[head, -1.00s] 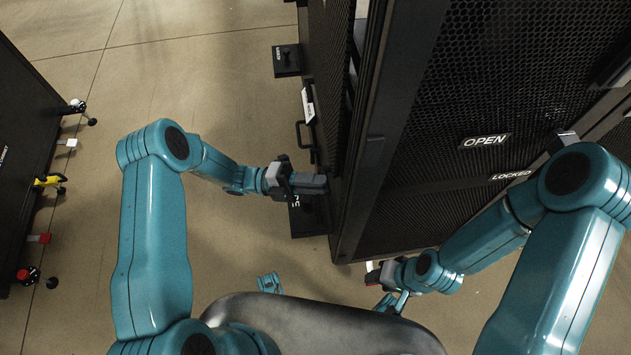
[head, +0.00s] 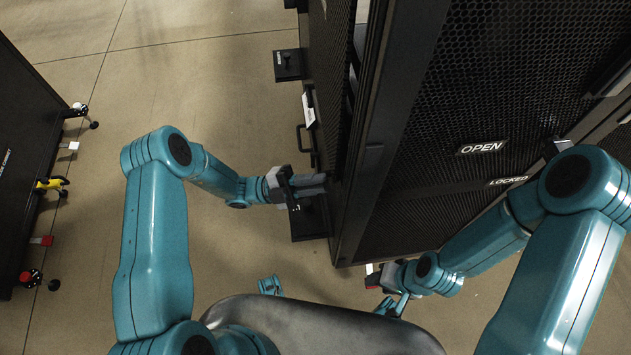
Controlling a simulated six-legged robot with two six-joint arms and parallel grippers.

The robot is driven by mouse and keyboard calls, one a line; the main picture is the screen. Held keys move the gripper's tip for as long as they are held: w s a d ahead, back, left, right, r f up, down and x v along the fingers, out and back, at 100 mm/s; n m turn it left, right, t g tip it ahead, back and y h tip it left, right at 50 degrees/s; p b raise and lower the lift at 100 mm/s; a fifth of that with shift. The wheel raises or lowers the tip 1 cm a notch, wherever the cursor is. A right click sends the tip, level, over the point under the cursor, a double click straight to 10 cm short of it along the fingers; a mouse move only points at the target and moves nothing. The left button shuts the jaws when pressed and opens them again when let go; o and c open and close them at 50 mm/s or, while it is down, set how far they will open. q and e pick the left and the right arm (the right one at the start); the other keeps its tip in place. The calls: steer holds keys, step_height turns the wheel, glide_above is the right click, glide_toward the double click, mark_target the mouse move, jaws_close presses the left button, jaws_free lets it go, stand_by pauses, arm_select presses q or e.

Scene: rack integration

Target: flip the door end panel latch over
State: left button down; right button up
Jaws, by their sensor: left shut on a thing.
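A black rack with a perforated mesh door (head: 480,80) fills the right of the head view. Its dark end panel (head: 325,90) faces left. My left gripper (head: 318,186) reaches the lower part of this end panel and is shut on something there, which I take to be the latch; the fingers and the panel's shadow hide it. My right gripper (head: 375,278) is low beside the rack's near bottom corner. It is small and dark, and its fingers cannot be made out.
The door carries an OPEN label (head: 481,147) and a LOCKED label (head: 508,181). A black handle (head: 303,145) sits on the end panel. A dark cabinet (head: 25,170) with several small coloured knobs stands at the left. The floor (head: 200,80) between is clear.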

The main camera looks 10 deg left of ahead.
arm_select(q)
steer(key=c, duration=1.1)
jaws_free()
steer(key=b+v, duration=0.1)
steer(key=v, duration=1.5)
steer(key=shift+a, duration=0.25)
